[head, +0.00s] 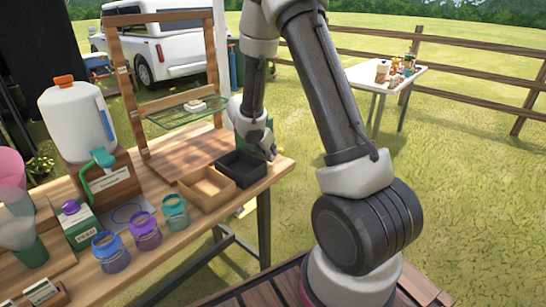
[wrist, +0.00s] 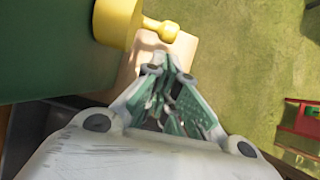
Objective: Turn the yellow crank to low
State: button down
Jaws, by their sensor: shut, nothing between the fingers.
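The yellow crank (wrist: 125,22) is at the top of the wrist view, a round yellow hub with a short arm ending in a knob. It sits on the side of a large dark green rounded body. My gripper (wrist: 163,62) is shut and empty, its green-padded fingers pointing up the picture. The tips appear just below the knob, in front of a tan block; I cannot tell whether they touch anything. In the head view my gripper (head: 268,150) is low at the table's right end, beside the black tray, partly hidden. The crank cannot be made out there.
The wooden table (head: 275,180) holds a black tray (head: 241,168), a tan tray (head: 206,188), several coloured jars and a white dispenser (head: 75,120). A wooden frame (head: 218,60) stands behind. A white side table (head: 385,78) is farther off on open grass.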

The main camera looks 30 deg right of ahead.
jog(key=shift+x, duration=1)
jog(key=shift+w+d+f+h, duration=0.1)
jog(key=shift+d+h, duration=0.3)
jog(key=shift+h, duration=0.2)
